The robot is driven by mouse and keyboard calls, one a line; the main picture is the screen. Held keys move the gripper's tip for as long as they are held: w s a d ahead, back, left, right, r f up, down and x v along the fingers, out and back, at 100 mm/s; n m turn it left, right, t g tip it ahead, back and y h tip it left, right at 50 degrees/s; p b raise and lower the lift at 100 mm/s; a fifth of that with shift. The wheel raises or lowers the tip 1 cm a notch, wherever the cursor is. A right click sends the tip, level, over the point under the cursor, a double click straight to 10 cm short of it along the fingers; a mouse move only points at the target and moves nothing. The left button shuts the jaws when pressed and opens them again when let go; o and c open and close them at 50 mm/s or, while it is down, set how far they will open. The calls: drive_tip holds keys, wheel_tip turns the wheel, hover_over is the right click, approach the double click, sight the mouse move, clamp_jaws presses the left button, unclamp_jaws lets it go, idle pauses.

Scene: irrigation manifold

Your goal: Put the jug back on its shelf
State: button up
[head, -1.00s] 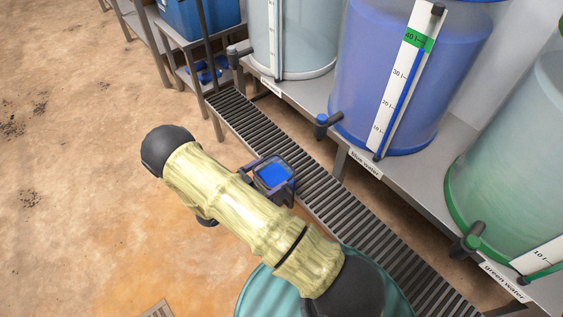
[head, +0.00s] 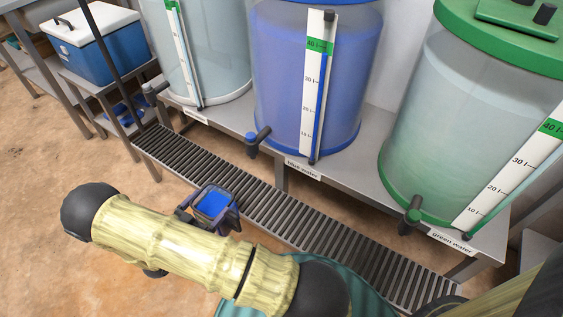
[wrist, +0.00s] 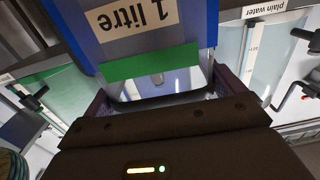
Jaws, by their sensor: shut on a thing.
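The jug (head: 213,204) holds bright blue liquid and sits in my gripper (head: 209,214), in front of the slatted rack. My gripper is shut on it, with one finger at each side. In the wrist view the jug (wrist: 112,48) fills the top middle, with a "1 litre" label and a green band. It is held clear of the floor and looks roughly upright in the head view. I cannot tell for certain which shelf is the jug's own.
A slatted rack (head: 270,206) runs below the tank bench. A blue-water tank (head: 275,90), a green-water tank (head: 425,120) and a pale tank (head: 215,60) have taps jutting out. A cooler (head: 95,45) stands on a small table, blue items (head: 125,112) below. Open floor lies left.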

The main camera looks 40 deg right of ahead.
drive_tip(key=w+d+r+n+t+y, duration=0.1)
drive_tip(key=w+t, duration=0.1)
drive_tip(key=w+r+n+t+y, duration=0.2)
drive_tip(key=w+d+r+n+t+y, duration=0.1)
drive_tip(key=w+r+n+t, duration=0.1)
drive_tip(key=shift+w+d+r+t+y, duration=0.1)
drive_tip(key=shift+w+d+t+y, duration=0.15)
drive_tip(key=shift+d+t+y, duration=0.1)
drive_tip(key=n+t+y, duration=0.1)
drive_tip(key=y, duration=0.1)
drive_tip(key=w+r+n+t+y, duration=0.1)
drive_tip(key=n+y, duration=0.1)
drive_tip(key=w+r+n+t+y, duration=0.1)
drive_tip(key=n+y, duration=0.1)
drive_tip(key=shift+w+d+t+y, duration=0.1)
drive_tip(key=shift+t+y, duration=0.25)
drive_tip(key=shift+w, duration=0.1)
